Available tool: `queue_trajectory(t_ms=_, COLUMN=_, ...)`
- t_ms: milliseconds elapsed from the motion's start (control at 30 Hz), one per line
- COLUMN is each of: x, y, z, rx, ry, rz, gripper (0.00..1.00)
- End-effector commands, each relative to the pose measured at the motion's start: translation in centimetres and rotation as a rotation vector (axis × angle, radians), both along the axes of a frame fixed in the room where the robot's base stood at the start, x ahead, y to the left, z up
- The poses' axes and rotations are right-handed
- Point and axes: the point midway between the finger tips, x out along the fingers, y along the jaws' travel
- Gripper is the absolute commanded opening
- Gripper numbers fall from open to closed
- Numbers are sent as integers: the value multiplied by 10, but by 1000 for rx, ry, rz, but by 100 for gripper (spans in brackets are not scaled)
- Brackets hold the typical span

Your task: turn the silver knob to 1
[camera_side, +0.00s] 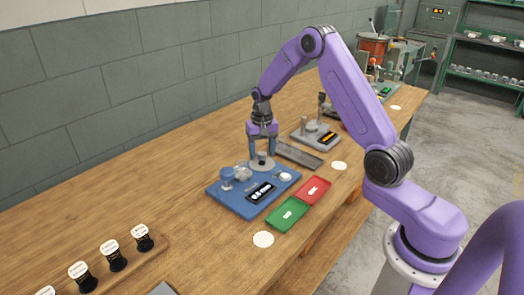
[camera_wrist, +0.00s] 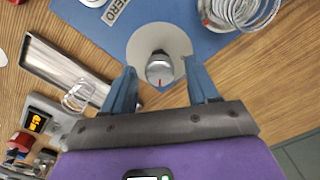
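The silver knob (camera_wrist: 159,68) stands on a round pale grey dial plate (camera_wrist: 177,40) at the edge of the blue base (camera_wrist: 75,14). A red mark on the knob points toward the bottom of the wrist view. In the side view the knob (camera_side: 262,155) is small, just below my gripper (camera_side: 262,148). In the wrist view my gripper (camera_wrist: 162,86) is open, with one blue finger on each side of the knob and a gap to it on both sides. No dial numbers can be read.
The blue base (camera_side: 230,203) also carries glass dishes, a display and a white button. A green tray (camera_side: 278,221) and a red tray (camera_side: 322,184) lie in front. A metal channel (camera_side: 300,156) lies behind. Several labelled black-and-white items stand at the lower left.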

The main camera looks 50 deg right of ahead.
Motion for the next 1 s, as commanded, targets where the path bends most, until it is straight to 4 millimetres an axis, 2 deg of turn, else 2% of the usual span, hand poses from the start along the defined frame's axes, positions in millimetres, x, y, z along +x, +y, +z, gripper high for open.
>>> queue_trajectory(t_ms=233, x=0, y=0, z=1, rx=0, ry=1, rz=2, gripper=59)
queue_trajectory(t_ms=367, x=0, y=0, z=10, rx=-1, ry=-1, rz=2, gripper=59)
queue_trajectory(t_ms=467, x=1, y=0, z=26, rx=-1, ry=-3, rz=1, gripper=59)
queue_trajectory(t_ms=1000, x=1, y=0, z=137, rx=-1, ry=-4, rz=1, gripper=59)
